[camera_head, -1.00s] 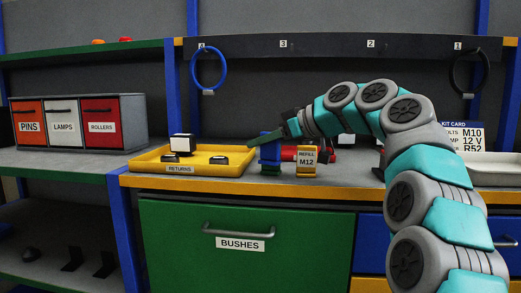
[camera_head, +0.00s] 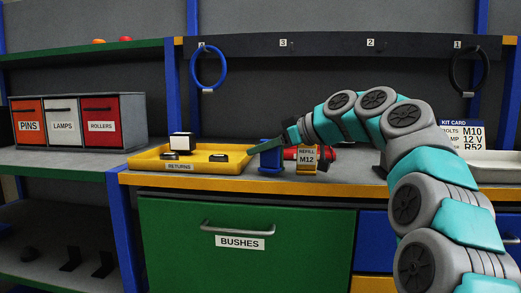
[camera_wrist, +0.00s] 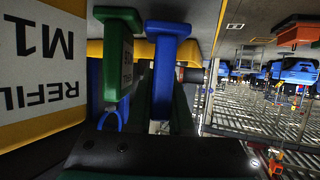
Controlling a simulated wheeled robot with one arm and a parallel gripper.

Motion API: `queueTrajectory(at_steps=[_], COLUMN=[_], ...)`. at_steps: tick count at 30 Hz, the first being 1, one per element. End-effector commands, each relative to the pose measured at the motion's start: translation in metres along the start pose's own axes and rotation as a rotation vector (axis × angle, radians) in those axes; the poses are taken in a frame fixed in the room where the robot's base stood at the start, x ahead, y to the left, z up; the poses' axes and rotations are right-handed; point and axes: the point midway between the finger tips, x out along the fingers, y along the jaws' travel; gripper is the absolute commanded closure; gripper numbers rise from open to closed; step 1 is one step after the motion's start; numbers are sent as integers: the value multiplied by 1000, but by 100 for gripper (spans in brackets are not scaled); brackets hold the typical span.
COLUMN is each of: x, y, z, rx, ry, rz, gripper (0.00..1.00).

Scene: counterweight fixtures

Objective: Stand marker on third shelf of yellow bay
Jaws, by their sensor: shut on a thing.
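A blue piece with flanged ends (camera_head: 270,158), apparently the marker, is at my gripper (camera_head: 277,145) just above or on the bench top; the head view does not show whether it touches. My gripper is shut on it near its upper end. In the wrist view, which is upside down, the blue piece (camera_wrist: 165,75) has a wide foot and a narrower stem. A green piece of similar shape (camera_wrist: 118,55) with a label stands close beside it. The yellow-edged bench (camera_head: 330,188) is in view; I cannot make out a third shelf of a yellow bay.
A yellow RETURNS tray (camera_head: 140,163) with several small items lies to the left. A yellow REFILL M12 box (camera_head: 307,160) is close on the right, with red items behind. A blue post (camera_head: 122,225) divides the bench from the left shelves. Rings hang from the back rail (camera_head: 330,46).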

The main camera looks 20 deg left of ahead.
Motion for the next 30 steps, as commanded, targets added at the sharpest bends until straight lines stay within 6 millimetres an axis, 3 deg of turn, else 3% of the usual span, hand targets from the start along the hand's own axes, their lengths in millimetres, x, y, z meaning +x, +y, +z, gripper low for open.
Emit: queueTrajectory(at_steps=[4, 5, 12, 20, 26, 30], x=[0, 0, 0, 0, -6, -33], y=[0, 0, 0, 0, 0, 1], z=[1, 1, 1, 0, -15, -11], rx=[0, 0, 0, 0, 0, -1], ry=[0, 0, 0, 0, 1, 5], rz=[0, 0, 0, 0, 0, 5], gripper=[100, 77, 51, 51, 51, 51])
